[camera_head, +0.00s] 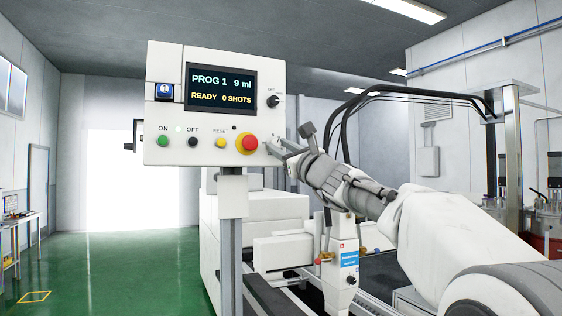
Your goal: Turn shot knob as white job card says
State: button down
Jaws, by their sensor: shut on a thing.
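The white control panel (210,118) stands on a post. Its screen (221,89) reads "PROG 1 9 ml" and "READY 0 SHOTS". A small black knob (272,101) sits right of the screen; its lettering is too small to read. My gripper (270,147) is at the panel's lower right corner, beside the red stop button and below that black knob, apart from it. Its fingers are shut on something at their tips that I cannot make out. I cannot make out a white job card.
The red mushroom button (249,143) on a yellow ring is close left of my fingertips. Yellow (221,143), black (193,142) and green (163,141) buttons follow leftward. A dispensing unit with a blue label (349,259) stands below my arm. Green floor at left is free.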

jog(key=m+h+b, duration=0.2)
jog(key=m+h, duration=0.1)
jog(key=m, duration=0.4)
jog(key=m+t+h+b, duration=0.1)
jog(key=m+h+b, duration=0.1)
jog(key=m, duration=0.4)
jog(key=a+m+h+b, duration=0.1)
jog(key=m+h+b, duration=0.1)
jog(key=m+h, duration=0.3)
jog(key=shift+s+r+m+t+b, duration=0.1)
jog(key=shift+r+m+t+b, duration=0.1)
jog(key=shift+m, duration=0.45)
jog(key=shift+s+r+m+t+b, duration=0.1)
jog(key=shift+m+b, duration=0.1)
jog(key=shift+m, duration=0.45)
jog(key=m+p, duration=0.1)
jog(key=m, duration=0.1)
jog(key=m+g+h+p, duration=0.1)
jog(key=m+p, duration=0.1)
jog(key=m, duration=0.1)
jog(key=shift+r+g, duration=0.2)
jog(key=shift+g, duration=0.1)
jog(key=m+p, duration=0.1)
jog(key=m, duration=0.1)
jog(key=m+g+p, duration=0.1)
jog(key=m+p, duration=0.1)
jog(key=shift+r+g, duration=0.15)
jog(key=shift+g, duration=0.15)
jog(key=shift+m+g+p, duration=0.6)
jog(key=shift+m+p, duration=0.7)
